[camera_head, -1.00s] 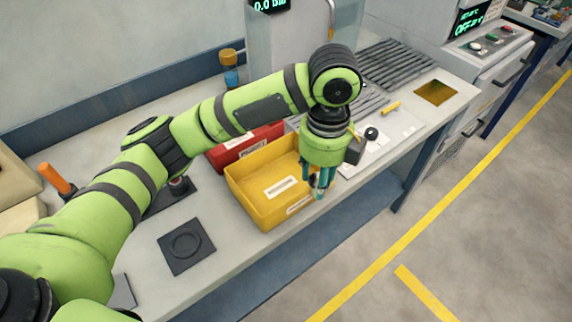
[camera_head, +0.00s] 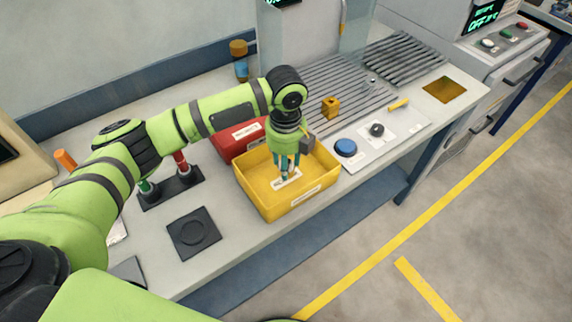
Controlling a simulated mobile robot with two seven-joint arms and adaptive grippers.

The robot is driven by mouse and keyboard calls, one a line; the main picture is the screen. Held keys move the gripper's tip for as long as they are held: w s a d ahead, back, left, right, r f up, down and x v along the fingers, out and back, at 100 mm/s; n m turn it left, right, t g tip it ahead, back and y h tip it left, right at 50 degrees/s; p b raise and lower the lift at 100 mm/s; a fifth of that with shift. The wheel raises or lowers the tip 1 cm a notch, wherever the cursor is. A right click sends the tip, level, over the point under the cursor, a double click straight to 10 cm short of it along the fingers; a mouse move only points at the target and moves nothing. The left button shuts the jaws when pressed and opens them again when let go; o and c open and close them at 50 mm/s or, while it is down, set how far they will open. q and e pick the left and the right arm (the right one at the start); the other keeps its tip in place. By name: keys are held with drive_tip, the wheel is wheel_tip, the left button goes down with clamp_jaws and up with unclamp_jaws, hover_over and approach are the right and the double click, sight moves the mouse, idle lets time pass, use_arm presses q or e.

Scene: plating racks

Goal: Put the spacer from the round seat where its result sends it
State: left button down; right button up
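The round seat is a dark square plate with a circular recess (camera_head: 193,232); it looks empty. My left gripper (camera_head: 287,175) points down inside the yellow bin (camera_head: 272,211), in front of a white label. Its teal fingers are small in the picture, and I cannot tell whether they are open or hold anything. I cannot make out a spacer in the view. A red bin (camera_head: 232,139) stands directly behind the yellow one, partly covered by my arm. My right gripper is not in view.
A dark stand (camera_head: 172,190) with red and green posts is left of the bins. To the right are a blue button (camera_head: 345,147), a black knob (camera_head: 377,129) and an orange block (camera_head: 331,107) on a slatted rack. The bench's front edge runs close to the yellow bin.

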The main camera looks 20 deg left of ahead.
use_arm(q)
wheel_tip(320, 180, down, 2)
drive_tip(key=shift+f+p, duration=0.1)
drive_tip(key=shift+p, duration=0.2)
drive_tip(key=shift+f, duration=0.15)
drive_tip(key=shift+f, duration=0.2)
drive_tip(key=c, duration=0.7)
unclamp_jaws()
wheel_tip(320, 180, up, 12)
drive_tip(key=b, duration=0.3)
drive_tip(key=shift+r, duration=0.2)
drive_tip(key=shift+s+f, duration=0.1)
